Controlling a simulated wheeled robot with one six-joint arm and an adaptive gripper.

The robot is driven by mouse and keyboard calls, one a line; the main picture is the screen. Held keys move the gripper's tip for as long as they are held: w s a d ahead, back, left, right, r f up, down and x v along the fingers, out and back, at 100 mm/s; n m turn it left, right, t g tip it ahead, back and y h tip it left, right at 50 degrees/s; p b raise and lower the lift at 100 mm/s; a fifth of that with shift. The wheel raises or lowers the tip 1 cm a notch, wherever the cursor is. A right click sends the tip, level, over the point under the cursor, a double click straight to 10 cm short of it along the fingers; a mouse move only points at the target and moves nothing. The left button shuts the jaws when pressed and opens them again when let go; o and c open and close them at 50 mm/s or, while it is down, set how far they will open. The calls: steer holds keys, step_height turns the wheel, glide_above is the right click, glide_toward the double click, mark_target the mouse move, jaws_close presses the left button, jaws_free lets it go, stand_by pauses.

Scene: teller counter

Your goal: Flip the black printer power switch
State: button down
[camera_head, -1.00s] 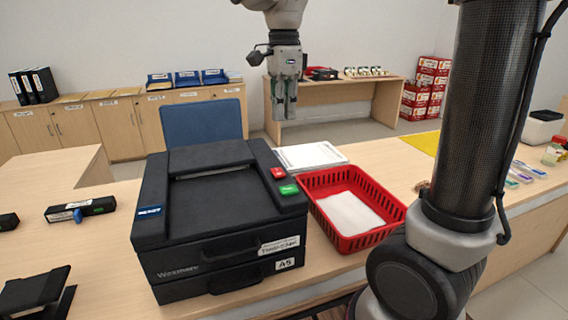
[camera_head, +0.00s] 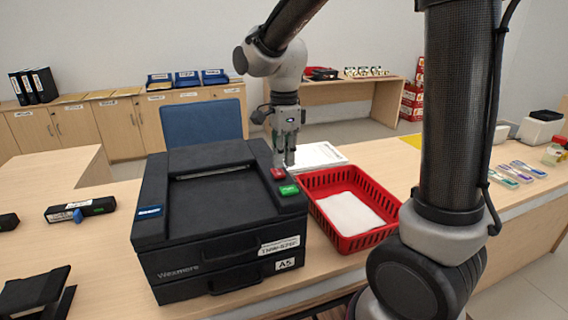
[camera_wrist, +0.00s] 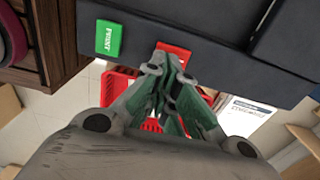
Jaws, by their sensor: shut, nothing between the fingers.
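The black printer (camera_head: 222,205) stands on the counter with its lid-like top facing up. A red switch (camera_head: 278,174) sits at its right edge, behind a green button (camera_head: 289,190). My gripper (camera_head: 285,163) points down, shut and empty, just above and beside the red switch. In the wrist view, the red switch (camera_wrist: 174,48) is partly hidden behind my fingertips (camera_wrist: 172,62), and the green button (camera_wrist: 108,38) shows to the left on the dark printer body (camera_wrist: 215,45). I cannot tell whether my fingertips touch the red switch.
A red basket (camera_head: 377,239) holding white paper stands right of the printer. A white paper stack (camera_head: 318,155) lies behind the basket. A blue chair back (camera_head: 202,121) rises behind the printer. A small black device (camera_head: 80,210) lies to the left, with bare counter between.

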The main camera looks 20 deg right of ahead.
steer(key=shift+f, duration=0.95)
steer(key=shift+s+f, duration=0.1)
steer(key=shift+f, duration=0.2)
steer(key=shift+w+r, duration=0.25)
steer(key=shift+w, duration=0.55)
steer(key=shift+r, duration=0.1)
